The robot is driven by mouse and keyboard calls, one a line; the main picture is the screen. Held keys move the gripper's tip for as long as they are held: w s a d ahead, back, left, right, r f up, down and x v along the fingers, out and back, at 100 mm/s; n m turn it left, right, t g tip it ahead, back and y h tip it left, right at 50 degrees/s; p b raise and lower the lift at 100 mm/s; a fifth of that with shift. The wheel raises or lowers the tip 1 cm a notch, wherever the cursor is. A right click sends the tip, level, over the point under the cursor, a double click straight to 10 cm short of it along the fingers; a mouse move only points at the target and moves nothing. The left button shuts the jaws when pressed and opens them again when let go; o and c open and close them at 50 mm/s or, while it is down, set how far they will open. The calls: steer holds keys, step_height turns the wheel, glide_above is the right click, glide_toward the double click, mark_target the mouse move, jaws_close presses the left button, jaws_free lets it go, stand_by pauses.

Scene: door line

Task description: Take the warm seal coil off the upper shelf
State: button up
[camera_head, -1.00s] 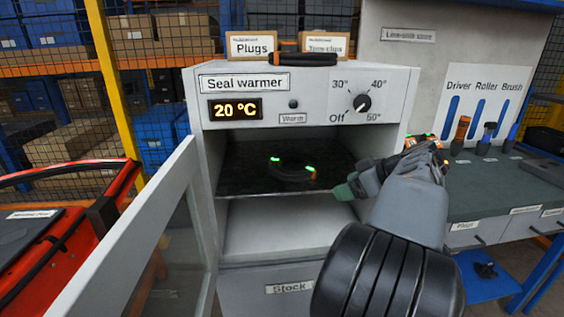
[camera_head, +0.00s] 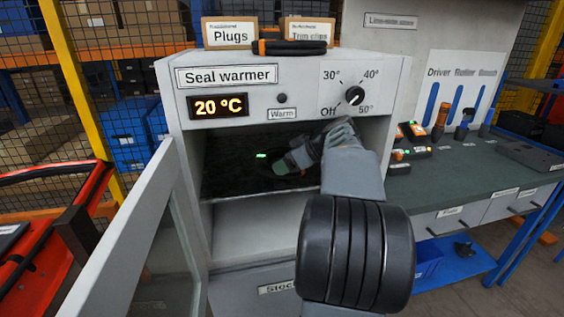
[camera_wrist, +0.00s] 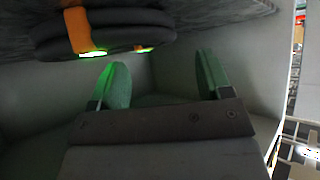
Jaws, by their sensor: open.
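The seal coil, a black ring with an orange band and bright green marks, lies on the dark upper shelf (camera_head: 222,178) inside the seal warmer (camera_head: 182,98). In the head view only its left green mark (camera_head: 262,155) shows clearly; my gripper covers most of the rest. In the wrist view the coil (camera_wrist: 120,32) is across the top, beyond the fingertips and offset left. My gripper (camera_wrist: 160,72) is open, with green fingers apart and nothing between them. In the head view it (camera_head: 285,166) reaches into the upper compartment. The warmer's display (camera_head: 218,106) reads 20 °C.
The glass door (camera_head: 130,240) stands open at the left, and the compartment walls are close around my gripper. A workbench (camera_head: 450,178) with tools is at the right.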

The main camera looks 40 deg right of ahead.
steer(key=shift+w+a, duration=0.25)
steer(key=shift+w, duration=0.25)
steer(key=x, duration=0.5)
steer(key=shift+c, duration=0.5)
steer(key=shift+f, duration=0.1)
steer(key=c, duration=1.1)
steer(key=shift+c, duration=0.4)
